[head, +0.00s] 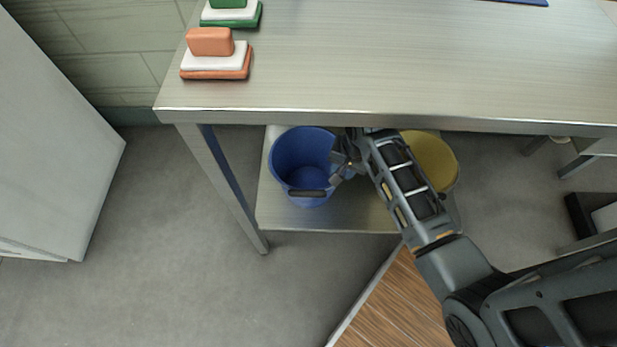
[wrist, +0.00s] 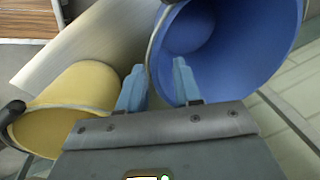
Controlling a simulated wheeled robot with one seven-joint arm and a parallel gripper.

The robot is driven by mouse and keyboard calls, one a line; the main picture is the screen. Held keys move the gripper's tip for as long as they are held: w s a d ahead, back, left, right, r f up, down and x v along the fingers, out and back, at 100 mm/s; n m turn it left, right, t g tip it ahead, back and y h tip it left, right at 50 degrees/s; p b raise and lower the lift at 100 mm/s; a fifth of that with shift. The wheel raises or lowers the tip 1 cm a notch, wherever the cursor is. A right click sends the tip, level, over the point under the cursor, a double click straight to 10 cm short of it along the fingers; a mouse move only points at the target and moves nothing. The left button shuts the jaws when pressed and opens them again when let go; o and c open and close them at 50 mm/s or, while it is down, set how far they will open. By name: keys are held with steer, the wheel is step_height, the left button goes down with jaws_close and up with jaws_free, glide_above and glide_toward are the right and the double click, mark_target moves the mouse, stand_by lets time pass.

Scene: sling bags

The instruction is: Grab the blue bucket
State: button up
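The blue bucket (head: 300,152) stands on the low shelf under the metal table in the head view. Its dark handle grip lies at its front side. My gripper (head: 343,172) is at the bucket's right edge. In the wrist view, the blue bucket (wrist: 228,45) fills the upper right, with its opening facing the camera. My gripper (wrist: 158,70) has its two blue-grey fingers apart. The bucket's near rim runs between them, one finger outside and the other over the opening. I cannot tell whether either finger touches the wall.
A yellow bucket (head: 432,158) stands on the same shelf (head: 335,219), right of my gripper and partly behind my arm. The metal table (head: 380,85) overhangs the buckets, with its leg (head: 222,180) at left. Open floor lies at left.

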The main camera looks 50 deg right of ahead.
steer(key=shift+w+d+m+g, duration=0.3)
steer(key=shift+w+d, duration=0.1)
steer(key=shift+d, duration=0.4)
steer(key=shift+f, duration=0.25)
steer(key=f+b, duration=0.1)
steer(key=f, duration=0.1)
steer(key=f+b, duration=0.1)
steer(key=f, duration=0.1)
steer(key=w+f, duration=0.1)
steer(key=f, duration=0.2)
steer(key=shift+f+b, duration=0.1)
steer(key=shift+b, duration=0.3)
jaws_close()
